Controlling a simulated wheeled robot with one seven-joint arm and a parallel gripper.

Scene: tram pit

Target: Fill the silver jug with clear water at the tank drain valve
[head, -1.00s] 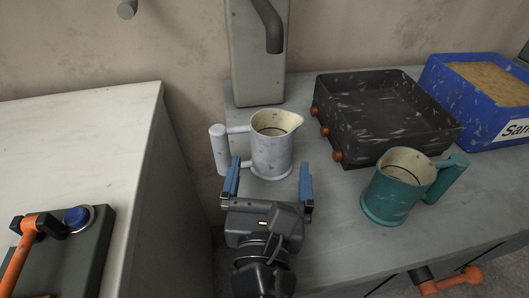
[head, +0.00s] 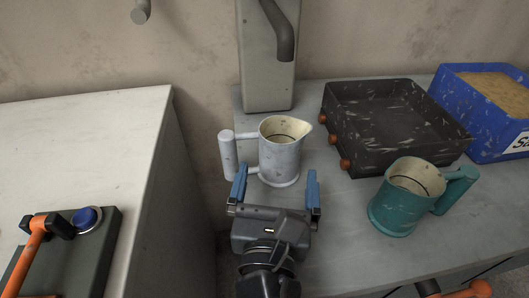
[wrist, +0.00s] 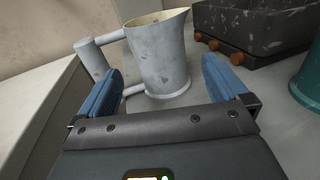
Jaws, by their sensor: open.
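The silver jug (head: 281,153) stands upright on the grey counter, its handle on the left and its spout to the right. In the wrist view the jug (wrist: 158,58) is just beyond the fingertips. My gripper (head: 276,180) is open, its two blue fingers pointing at the jug from the near side with nothing held between them. The left finger is near the handle's lower end; whether it touches is hard to tell. A grey housing with a dark bent pipe (head: 279,32) is on the wall behind the jug. I cannot tell whether this is the tank drain valve.
A teal jug (head: 398,205) stands to the right, with a dark tray with orange knobs (head: 355,160) behind it. A blue sand box (head: 488,135) is at the far right. A pale cabinet (head: 85,135) with an orange lever (head: 30,250) and blue button (head: 86,217) is left, across a gap.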

